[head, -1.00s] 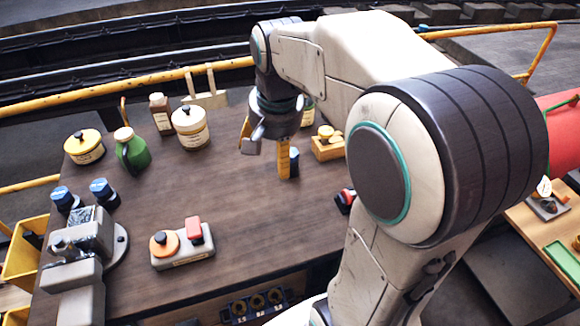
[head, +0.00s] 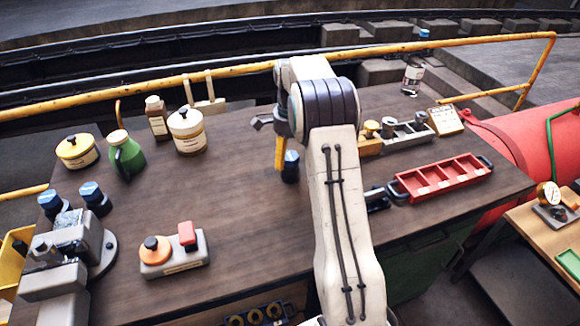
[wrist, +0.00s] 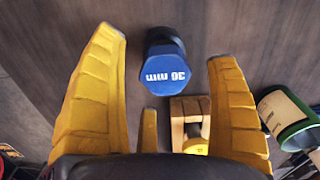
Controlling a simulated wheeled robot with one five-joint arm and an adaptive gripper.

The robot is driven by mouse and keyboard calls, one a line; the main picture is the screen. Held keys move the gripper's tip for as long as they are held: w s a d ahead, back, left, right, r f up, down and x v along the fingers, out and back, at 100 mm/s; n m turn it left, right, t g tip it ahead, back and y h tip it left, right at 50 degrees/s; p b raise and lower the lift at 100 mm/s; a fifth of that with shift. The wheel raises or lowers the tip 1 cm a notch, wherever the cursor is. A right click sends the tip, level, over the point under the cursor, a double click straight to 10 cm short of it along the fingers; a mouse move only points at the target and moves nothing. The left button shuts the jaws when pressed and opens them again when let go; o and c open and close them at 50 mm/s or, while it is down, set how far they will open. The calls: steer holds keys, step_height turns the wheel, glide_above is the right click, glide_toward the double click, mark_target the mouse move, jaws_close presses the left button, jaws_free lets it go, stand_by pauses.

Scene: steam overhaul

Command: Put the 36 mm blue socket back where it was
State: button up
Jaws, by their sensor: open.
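The 36 mm blue socket (wrist: 165,72) shows in the wrist view with its "36 mm" marking upside down and a dark lower part behind its blue face. Two similar blue-topped sockets (head: 95,197) stand at the left.
A grey vise (head: 70,245) and a two-button control box (head: 174,254) are at left and front. A red compartment tray (head: 445,178) and a wooden block with a yellow knob (head: 369,143) are right of my arm. Cans and bottles line the back left. The bench's middle left is clear.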

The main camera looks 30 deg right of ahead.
mark_target(289, 170)
steer(key=shift+w+f+p, duration=0.2)
steer(key=shift+f+p, duration=0.15)
steer(key=shift+f, duration=3.1)
steer(key=shift+c, duration=0.2)
steer(key=c, duration=1.2)
steer(key=shift+c, duration=0.7)
steer(key=shift+r, duration=0.15)
